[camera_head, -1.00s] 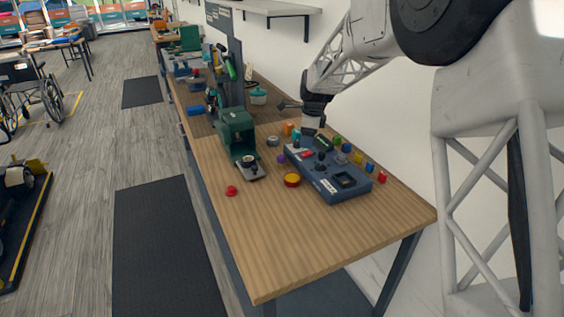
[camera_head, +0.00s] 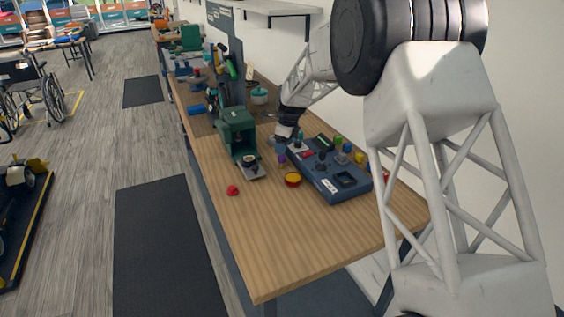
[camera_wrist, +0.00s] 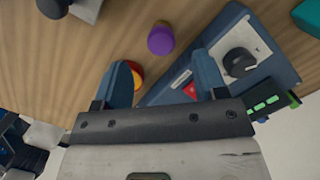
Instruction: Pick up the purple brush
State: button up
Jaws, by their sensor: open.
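The purple brush (camera_head: 282,160) shows as a small rounded purple thing on the wooden bench, just left of the blue control box. In the wrist view its rounded purple top (camera_wrist: 160,39) lies beyond the fingertips, roughly centred between them. My gripper (camera_wrist: 164,72) is open, with nothing between its two blue fingers. In the head view my gripper (camera_head: 282,140) is above the bench, just behind the brush, and its fingers are hard to make out. The brush's full shape is not clear.
The blue control box (camera_head: 334,186) with knobs stands close on the right. A red-and-yellow round piece (camera_head: 292,180) sits in front of the brush. The bench's front (camera_head: 290,240) is clear.

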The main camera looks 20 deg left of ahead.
aim_at(281, 159)
jog(key=shift+a+f, duration=0.15)
jog(key=shift+f, duration=1)
jog(key=shift+a+f, duration=0.2)
jog(key=shift+f, duration=1.1)
jog(key=shift+a+f, duration=0.15)
jog(key=shift+f, duration=1.15)
jog(key=c, duration=1.1)
jog(key=shift+r, duration=0.2)
